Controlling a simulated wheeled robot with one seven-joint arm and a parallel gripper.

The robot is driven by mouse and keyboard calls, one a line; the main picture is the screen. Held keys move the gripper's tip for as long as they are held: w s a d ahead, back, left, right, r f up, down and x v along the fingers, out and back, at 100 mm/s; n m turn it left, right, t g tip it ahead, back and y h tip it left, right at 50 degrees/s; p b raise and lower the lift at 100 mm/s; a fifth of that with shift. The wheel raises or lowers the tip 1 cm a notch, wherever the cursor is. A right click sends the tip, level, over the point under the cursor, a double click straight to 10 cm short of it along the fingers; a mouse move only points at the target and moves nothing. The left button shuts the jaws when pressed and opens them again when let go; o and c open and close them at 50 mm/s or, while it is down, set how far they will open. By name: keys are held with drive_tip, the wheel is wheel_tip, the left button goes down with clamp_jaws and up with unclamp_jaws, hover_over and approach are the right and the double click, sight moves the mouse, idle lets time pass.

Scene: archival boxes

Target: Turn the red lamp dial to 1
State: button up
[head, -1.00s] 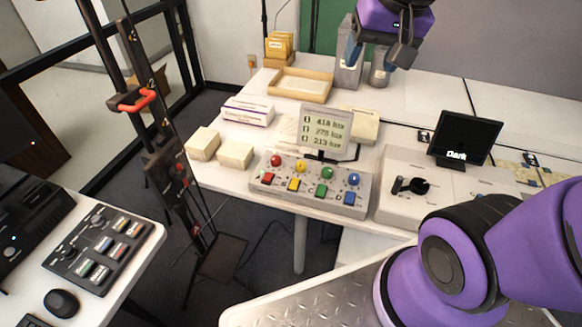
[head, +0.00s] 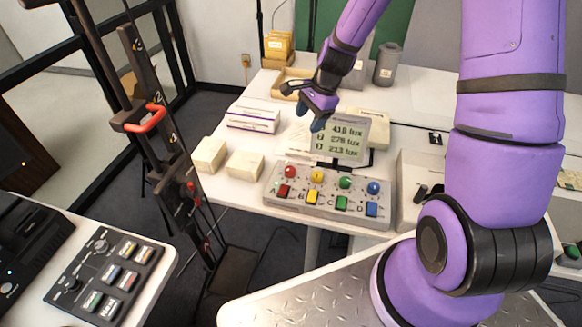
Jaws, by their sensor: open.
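A grey control box (head: 268,199) on the white table carries a row of coloured round knobs or lamps with coloured square buttons below. Its red round piece (head: 290,172) is at the left end, above a red square button (head: 283,190). I cannot tell which way any dial points or read a scale. My gripper (head: 306,104) is open and empty, in the air above and behind the box, left of the lux display (head: 340,137). It appears apart from the box. The display reads about 418, 278 and 213 lux.
Pale boxes (head: 209,155) lie left of the control box. A black stand with a red handle (head: 146,118) rises at left. A second panel (head: 103,275) with a black knob is at lower left. My arm hides much of the right side.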

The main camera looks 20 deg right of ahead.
sight(290, 169)
drive_tip(key=a+f+m, duration=0.1)
drive_tip(key=f, duration=0.5)
drive_tip(key=w+a+f+m, duration=0.1)
drive_tip(key=a+f, duration=0.1)
drive_tip(key=f, duration=0.5)
drive_tip(key=w+a+f+m+y, duration=0.1)
drive_tip(key=f+m, duration=0.1)
drive_tip(key=f, duration=0.4)
drive_tip(key=shift+a+f+g, duration=0.3)
drive_tip(key=shift+f, duration=0.1)
drive_tip(key=shift+c, duration=0.3)
drive_tip(key=c, duration=0.8)
